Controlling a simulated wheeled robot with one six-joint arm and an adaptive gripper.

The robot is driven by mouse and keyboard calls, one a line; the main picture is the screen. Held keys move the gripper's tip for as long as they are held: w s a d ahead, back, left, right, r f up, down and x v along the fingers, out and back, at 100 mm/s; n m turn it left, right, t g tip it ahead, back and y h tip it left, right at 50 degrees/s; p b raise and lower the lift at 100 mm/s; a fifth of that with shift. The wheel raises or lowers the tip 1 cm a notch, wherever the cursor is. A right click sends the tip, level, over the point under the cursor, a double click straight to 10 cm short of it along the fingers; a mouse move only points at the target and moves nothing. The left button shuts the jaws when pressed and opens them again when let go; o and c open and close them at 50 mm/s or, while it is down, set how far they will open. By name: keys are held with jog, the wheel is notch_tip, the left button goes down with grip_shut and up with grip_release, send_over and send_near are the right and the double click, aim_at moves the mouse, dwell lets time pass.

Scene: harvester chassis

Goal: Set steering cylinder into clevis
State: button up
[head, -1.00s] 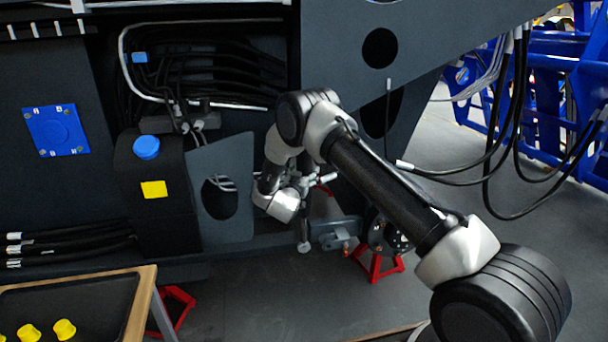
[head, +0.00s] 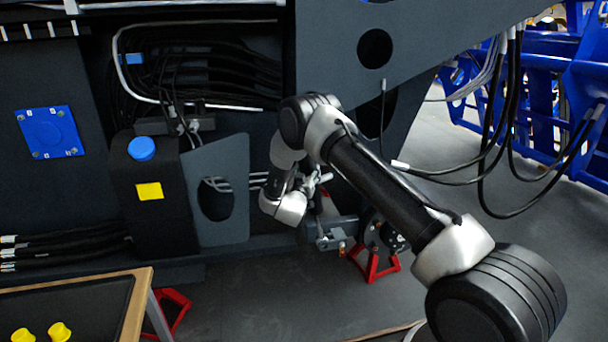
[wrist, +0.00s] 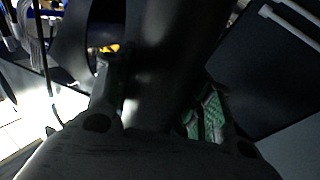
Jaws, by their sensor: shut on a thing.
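My gripper (wrist: 160,85) is shut on the steering cylinder, a thick dark tube (wrist: 160,100) that fills the middle of the wrist view between the green finger pads. In the head view my gripper (head: 311,186) is small and partly hidden behind my wrist and forearm. Most of the cylinder is hidden there; a small silver end (head: 323,242) shows below, at the left of the grey axle bracket (head: 342,229). The clevis cannot be told apart clearly from this bracket, and I cannot tell whether the cylinder touches it.
The dark chassis plate with an oval hole (head: 222,215) stands close left of my wrist. Red stands (head: 373,262) are under the axle. Black hoses (head: 505,190) hang at the right. A wood-edged tray (head: 105,292) with yellow caps is at lower left.

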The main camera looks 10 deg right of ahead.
jog(key=o, duration=1.5)
jog(key=shift+c, duration=0.2)
jog(key=v, duration=1.2)
